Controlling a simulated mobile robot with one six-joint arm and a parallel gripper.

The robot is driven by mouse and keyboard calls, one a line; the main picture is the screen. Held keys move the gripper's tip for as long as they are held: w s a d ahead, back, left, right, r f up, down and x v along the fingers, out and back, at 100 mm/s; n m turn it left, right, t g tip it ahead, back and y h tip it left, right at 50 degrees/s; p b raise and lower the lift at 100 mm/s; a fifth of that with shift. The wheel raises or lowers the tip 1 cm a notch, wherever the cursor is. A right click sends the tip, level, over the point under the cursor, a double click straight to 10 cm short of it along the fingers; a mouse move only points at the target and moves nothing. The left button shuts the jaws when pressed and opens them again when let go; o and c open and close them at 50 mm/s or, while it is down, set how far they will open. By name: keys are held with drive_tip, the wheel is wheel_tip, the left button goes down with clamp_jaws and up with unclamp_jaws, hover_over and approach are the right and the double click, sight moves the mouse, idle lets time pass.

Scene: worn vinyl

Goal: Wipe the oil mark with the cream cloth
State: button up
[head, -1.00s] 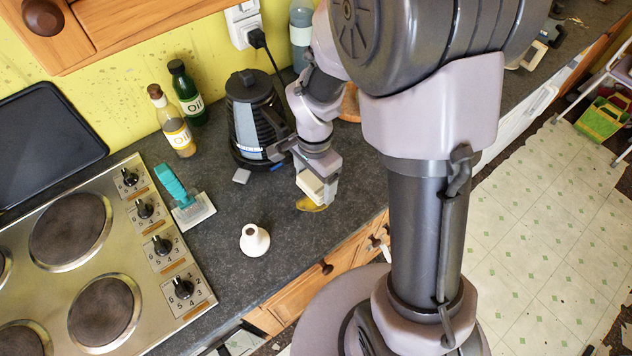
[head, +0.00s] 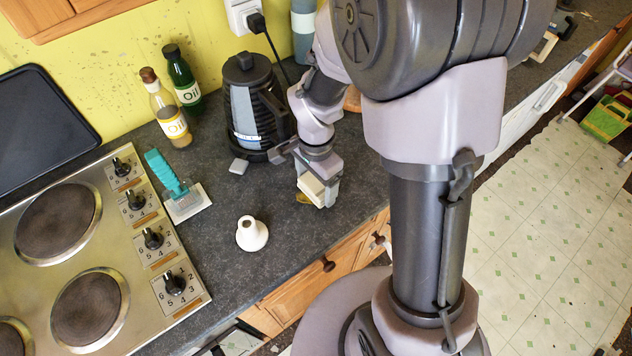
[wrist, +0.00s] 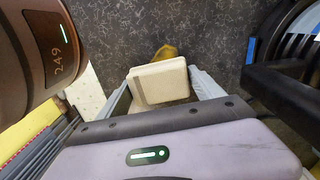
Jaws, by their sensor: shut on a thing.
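My gripper (head: 320,189) is shut on the cream cloth (head: 310,188), a folded pale block, low over the dark worktop. In the wrist view the cloth (wrist: 160,84) sits between the two grey fingers. The oil mark (head: 302,198) is a yellow-brown patch on the worktop, mostly hidden behind the cloth. In the wrist view part of the mark (wrist: 165,52) shows just beyond the cloth's far edge. I cannot tell whether the cloth touches the worktop.
A kettle (head: 250,105) stands behind and left of my gripper. Two oil bottles (head: 170,122) stand near the wall. The worktop's front edge (head: 350,231) is close.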

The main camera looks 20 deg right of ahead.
sight(295, 211)
idle(0.5)
drive_tip(key=shift+s+a+b, duration=0.3)
drive_tip(key=shift+s+a, duration=0.1)
drive_tip(key=shift+a, duration=0.6)
drive_tip(key=shift+s+a+b, duration=0.3)
drive_tip(key=shift+s+a, duration=0.05)
drive_tip(key=shift+a, duration=0.7)
drive_tip(key=shift+s+a+b, duration=0.3)
drive_tip(key=shift+s+a, duration=0.1)
drive_tip(key=shift+a, duration=0.6)
drive_tip(key=shift+f+b, duration=0.85)
drive_tip(key=shift+f, duration=0.1)
drive_tip(key=shift+w+d, duration=0.3)
drive_tip(key=shift+d, duration=0.65)
drive_tip(key=shift+w+d, duration=0.3)
drive_tip(key=shift+d, duration=0.65)
drive_tip(key=shift+w+d, duration=0.3)
drive_tip(key=shift+d, duration=0.65)
drive_tip(key=shift+w+d+p, duration=0.2)
drive_tip(key=shift+w+d, duration=0.1)
drive_tip(key=shift+d, duration=0.65)
drive_tip(key=shift+w+d+p, duration=0.15)
drive_tip(key=shift+w+d, duration=0.15)
drive_tip(key=shift+d, duration=0.6)
drive_tip(key=shift+w+d+p, duration=0.2)
drive_tip(key=shift+w+d, duration=0.1)
drive_tip(key=shift+d, duration=0.65)
